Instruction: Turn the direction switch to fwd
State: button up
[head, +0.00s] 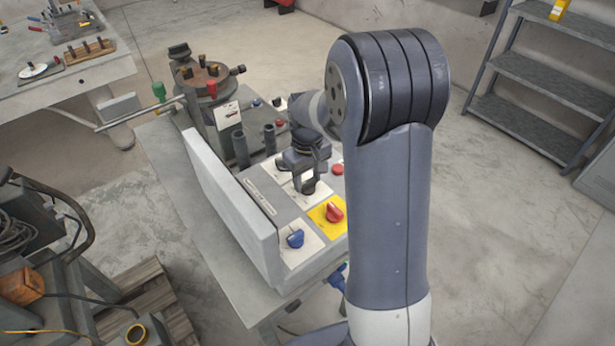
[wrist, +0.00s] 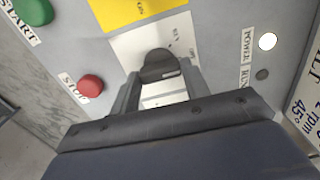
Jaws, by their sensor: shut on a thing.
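The control panel (head: 262,205) carries a black rotary knob (wrist: 160,66) on a white plate (wrist: 130,45), which I take for the direction switch. The small lettering by the knob is too blurred to read fully, so I cannot tell which mark it points at. My gripper (wrist: 160,88) is shut on this knob, with one finger on each side of it.
A red stop button (wrist: 90,87) and a green start button (wrist: 34,10) lie to the left in the wrist view. A red knob (head: 333,212) on a yellow plate and a blue knob (head: 295,239) are nearby. A tall grey plate (head: 230,205) edges the panel's left side.

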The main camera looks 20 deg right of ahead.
aim_at(307, 181)
jog(key=m, duration=0.4)
jog(key=shift+m, duration=2.6)
jog(key=o, duration=1)
notch_tip(307, 181, up, 11)
jog(key=shift+b, duration=0.45)
jog(key=shift+f, duration=0.15)
